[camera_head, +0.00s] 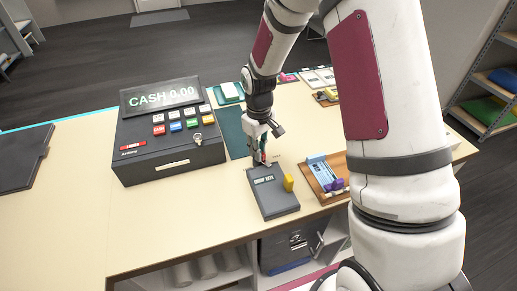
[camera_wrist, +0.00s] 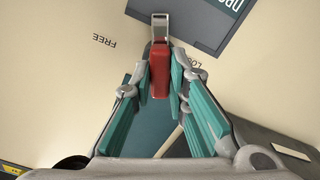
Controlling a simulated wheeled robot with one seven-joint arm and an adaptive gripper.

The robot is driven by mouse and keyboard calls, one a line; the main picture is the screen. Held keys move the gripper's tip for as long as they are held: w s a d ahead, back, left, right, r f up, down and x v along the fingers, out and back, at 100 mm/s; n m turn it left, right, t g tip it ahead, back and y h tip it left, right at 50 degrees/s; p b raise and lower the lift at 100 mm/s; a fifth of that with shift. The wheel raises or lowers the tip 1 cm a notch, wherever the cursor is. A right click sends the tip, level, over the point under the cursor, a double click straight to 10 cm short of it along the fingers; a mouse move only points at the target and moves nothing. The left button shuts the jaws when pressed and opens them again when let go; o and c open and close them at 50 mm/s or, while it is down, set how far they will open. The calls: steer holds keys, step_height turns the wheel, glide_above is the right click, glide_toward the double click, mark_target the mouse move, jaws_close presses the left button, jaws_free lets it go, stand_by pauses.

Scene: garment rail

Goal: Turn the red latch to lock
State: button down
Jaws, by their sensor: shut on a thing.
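The red latch (camera_wrist: 160,72) is a red handle on a metal bar, seen upright in the middle of the wrist view. My gripper (camera_wrist: 161,78) has its teal finger pads closed on both sides of the handle. The word FREE is printed to the left of the latch, and a partly covered label starting with LO is close on its right. The latch lies between these two labels. In the head view, my gripper (camera_head: 262,156) reaches down to the far end of a grey box (camera_head: 277,205), and a bit of red shows there.
A cash register (camera_head: 168,145) stands left of the grey box. A wooden tray (camera_head: 322,192) with a blue card lies to the right. The beige table is clear in front of the register.

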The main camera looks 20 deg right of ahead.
steer(key=m, duration=0.4)
steer(key=shift+m, duration=0.4)
stand_by(0.4)
steer(key=c, duration=1.6)
jaws_free()
steer(key=shift+o, duration=0.2)
step_height(320, 180, up, 12)
steer(key=shift+r, duration=0.1)
